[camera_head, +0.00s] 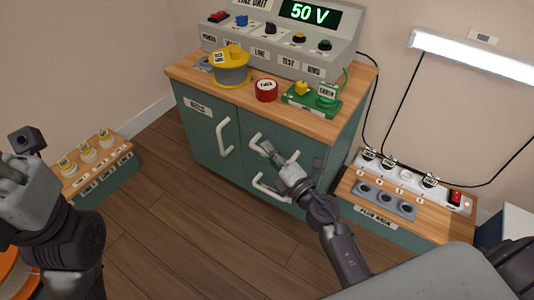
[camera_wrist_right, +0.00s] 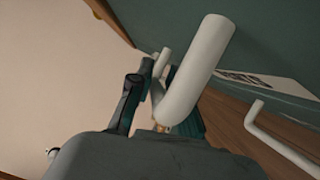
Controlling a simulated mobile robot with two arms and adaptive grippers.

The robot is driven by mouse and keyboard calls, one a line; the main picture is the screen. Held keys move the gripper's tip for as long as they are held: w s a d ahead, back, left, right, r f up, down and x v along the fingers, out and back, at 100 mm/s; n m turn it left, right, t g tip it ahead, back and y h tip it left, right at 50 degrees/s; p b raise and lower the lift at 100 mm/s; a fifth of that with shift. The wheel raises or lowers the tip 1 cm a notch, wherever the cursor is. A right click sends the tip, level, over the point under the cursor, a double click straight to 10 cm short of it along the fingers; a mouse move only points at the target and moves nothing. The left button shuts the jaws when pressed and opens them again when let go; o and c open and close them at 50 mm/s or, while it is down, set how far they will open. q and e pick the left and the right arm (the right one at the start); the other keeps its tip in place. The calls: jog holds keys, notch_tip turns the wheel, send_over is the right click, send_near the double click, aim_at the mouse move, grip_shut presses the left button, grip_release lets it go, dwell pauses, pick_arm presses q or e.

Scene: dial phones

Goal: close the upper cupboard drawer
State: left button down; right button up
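The green cupboard (camera_head: 207,158) has a left door and two drawers on its right side. The upper drawer's white handle (camera_head: 257,141) is partly hidden by my right gripper (camera_head: 270,149); I cannot tell how far this drawer stands out. The lower drawer has its own white handle (camera_head: 268,188). In the right wrist view, the dark fingers of my right gripper (camera_wrist_right: 160,75) are close together on either side of a thick white handle (camera_wrist_right: 200,65), and look shut on it. My left gripper (camera_head: 25,150) is at the left edge, far from the cupboard; its fingers are unclear.
On the cupboard top stand a yellow-flanged spool (camera_head: 231,72), a red roll (camera_head: 266,91), a green board (camera_head: 312,101) and a grey console (camera_head: 285,42) reading 50 V. Low benches stand left (camera_head: 98,165) and right (camera_head: 385,222). The wooden floor (camera_head: 170,225) before the cupboard is clear.

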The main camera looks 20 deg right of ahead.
jog(key=shift+o, duration=1.2)
jog(key=shift+s, duration=0.1)
jog(key=v, duration=1.1)
jog(key=shift+s+d, duration=0.15)
jog(key=shift+s, duration=0.2)
